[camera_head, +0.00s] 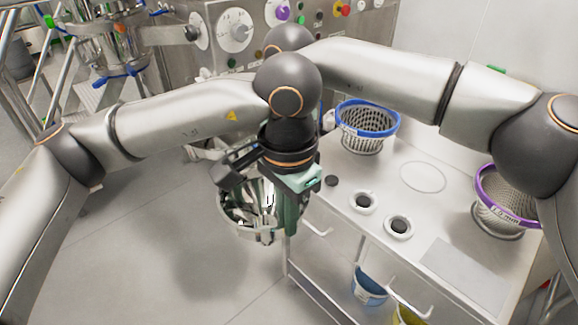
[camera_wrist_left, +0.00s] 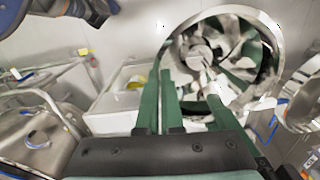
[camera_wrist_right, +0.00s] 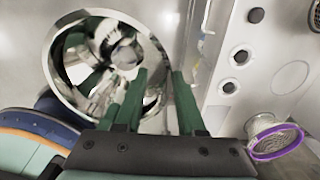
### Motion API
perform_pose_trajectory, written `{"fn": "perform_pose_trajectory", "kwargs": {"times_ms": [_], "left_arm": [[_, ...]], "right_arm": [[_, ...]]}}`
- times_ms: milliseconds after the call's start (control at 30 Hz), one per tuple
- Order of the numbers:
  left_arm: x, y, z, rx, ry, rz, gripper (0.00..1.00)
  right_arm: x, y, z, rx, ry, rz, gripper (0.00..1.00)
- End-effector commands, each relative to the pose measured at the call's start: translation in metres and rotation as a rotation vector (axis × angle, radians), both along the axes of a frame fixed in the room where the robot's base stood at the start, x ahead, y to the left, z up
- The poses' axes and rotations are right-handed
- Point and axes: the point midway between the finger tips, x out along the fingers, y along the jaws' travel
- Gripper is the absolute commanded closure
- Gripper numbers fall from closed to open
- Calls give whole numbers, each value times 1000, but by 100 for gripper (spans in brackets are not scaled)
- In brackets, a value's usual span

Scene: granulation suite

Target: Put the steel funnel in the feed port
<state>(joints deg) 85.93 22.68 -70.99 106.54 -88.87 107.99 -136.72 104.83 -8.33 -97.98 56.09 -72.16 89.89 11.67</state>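The steel funnel (camera_head: 240,212) is a shiny, mirror-like bowl hanging in the air left of the white cabinet. My left gripper (camera_head: 290,205) is over its right side. My left wrist hides the right gripper in the head view. I cannot tell which opening is the feed port.
A white cabinet top (camera_head: 455,262) carries a blue-rimmed basket (camera_head: 366,122), a purple-rimmed basket (camera_head: 507,205) and two white rings with dark centres (camera_head: 398,226). A control panel (camera_head: 235,30) and steel vessel (camera_head: 105,25) stand behind. Floor at the left (camera_head: 120,240) is clear.

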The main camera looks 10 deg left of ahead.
Motion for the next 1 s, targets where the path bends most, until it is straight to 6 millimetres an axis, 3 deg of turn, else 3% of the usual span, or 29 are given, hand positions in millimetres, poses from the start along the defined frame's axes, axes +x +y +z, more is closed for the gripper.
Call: {"fn": "perform_pose_trajectory", "kwargs": {"times_ms": [67,433,1000], "left_arm": [[0,0,0,0,-1,0,100],[0,0,0,-1,-2,0,100],[2,0,1,-2,-6,3,100]], "right_arm": [[0,0,0,0,0,0,62],[-1,0,0,0,2,1,100],[-4,2,0,1,8,7,100]]}}
